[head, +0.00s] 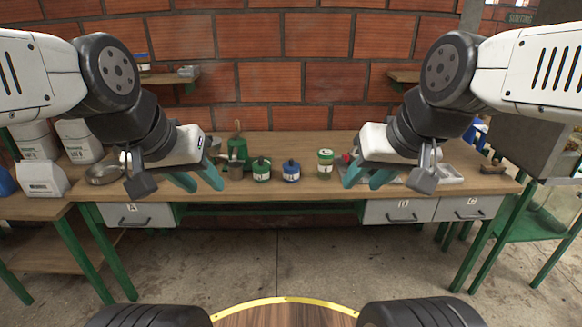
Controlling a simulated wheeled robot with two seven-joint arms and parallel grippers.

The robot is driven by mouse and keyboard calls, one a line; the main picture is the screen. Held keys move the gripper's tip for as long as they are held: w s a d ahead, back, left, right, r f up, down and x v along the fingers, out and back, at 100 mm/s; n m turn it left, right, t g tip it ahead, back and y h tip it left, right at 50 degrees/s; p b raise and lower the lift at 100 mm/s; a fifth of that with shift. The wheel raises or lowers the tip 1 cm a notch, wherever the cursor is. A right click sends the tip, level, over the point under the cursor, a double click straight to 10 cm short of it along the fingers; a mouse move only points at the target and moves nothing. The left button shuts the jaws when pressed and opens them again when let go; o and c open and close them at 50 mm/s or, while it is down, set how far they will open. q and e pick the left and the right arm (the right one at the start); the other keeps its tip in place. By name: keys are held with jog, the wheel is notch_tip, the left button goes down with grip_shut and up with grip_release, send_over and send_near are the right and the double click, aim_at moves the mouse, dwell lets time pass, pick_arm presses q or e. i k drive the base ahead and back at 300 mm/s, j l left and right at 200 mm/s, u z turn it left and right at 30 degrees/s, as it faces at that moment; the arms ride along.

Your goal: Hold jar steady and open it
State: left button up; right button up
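Three lidded jars stand upright on the wooden workbench (290,189). One is a short green jar with a dark knob on top (261,171), one a similar short blue jar (291,172), and one a taller pale jar with a green lid and green lower band (325,162). Which one the task means cannot be told. My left gripper (201,182) is open and empty, left of the jars. My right gripper (368,179) is open and empty, right of the tall jar. Both are apart from the jars, and their teal fingers point down.
A metal bowl (104,173) and white bags (42,176) are at the left. A white tray (450,176) and small red items lie at the right.

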aim_at(325, 166)
jog(key=i+l, duration=0.75)
jog(key=l, duration=0.1)
